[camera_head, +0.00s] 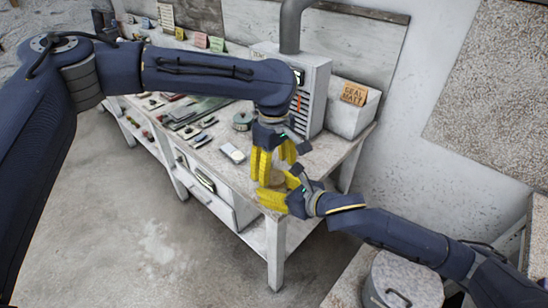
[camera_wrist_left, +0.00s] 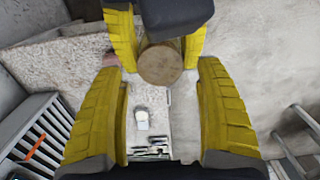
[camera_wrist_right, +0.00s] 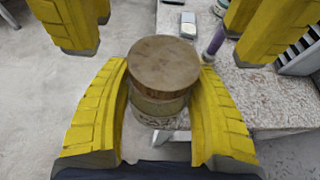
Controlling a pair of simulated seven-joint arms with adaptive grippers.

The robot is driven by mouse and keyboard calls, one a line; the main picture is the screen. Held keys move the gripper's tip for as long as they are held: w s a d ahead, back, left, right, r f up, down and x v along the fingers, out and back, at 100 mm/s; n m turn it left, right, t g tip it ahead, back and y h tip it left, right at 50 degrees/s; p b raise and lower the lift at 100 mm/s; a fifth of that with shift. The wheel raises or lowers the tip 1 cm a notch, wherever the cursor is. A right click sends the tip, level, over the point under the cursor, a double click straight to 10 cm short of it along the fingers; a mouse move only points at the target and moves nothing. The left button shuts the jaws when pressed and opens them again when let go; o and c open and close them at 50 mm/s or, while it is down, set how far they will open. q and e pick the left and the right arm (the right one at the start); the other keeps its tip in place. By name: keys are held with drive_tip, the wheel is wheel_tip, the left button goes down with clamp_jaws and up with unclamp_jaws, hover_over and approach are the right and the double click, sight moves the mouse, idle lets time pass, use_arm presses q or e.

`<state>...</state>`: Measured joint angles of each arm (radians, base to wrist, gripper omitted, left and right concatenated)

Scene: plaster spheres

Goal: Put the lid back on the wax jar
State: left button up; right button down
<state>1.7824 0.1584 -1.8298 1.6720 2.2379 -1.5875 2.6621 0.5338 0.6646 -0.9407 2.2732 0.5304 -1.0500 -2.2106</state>
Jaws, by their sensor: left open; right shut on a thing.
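The wax jar (camera_wrist_right: 160,108) is a pale round jar with dark marks on its side, held between the fingers of my right gripper (camera_wrist_right: 163,70), which is shut on it. A brown round lid (camera_wrist_right: 165,62) lies flat on top of the jar; I cannot tell if it is fully seated. The left wrist view shows the lid's top face (camera_wrist_left: 160,64) from above. My left gripper (camera_head: 275,163) is open and empty just above the lid, its fingers apart from it. In the head view the jar is mostly hidden by the fingers.
A white bench (camera_head: 318,158) stands behind the grippers. It carries a small round tin (camera_head: 242,121), a small white item (camera_head: 232,153) and many tools at the left. A grey cabinet with a flue (camera_head: 312,85) and a labelled box (camera_head: 352,120) stand at the back. A lidded drum (camera_head: 404,280) stands at lower right.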

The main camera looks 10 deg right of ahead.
use_arm(q)
drive_tip(key=shift+f, duration=1.4)
drive_tip(key=shift+c, duration=0.2)
drive_tip(key=c, duration=1.3)
drive_tip(key=o, duration=1.3)
drive_tip(key=shift+r, duration=2.25)
drive_tip(key=shift+o, duration=0.2)
drive_tip(key=shift+r, duration=1.75)
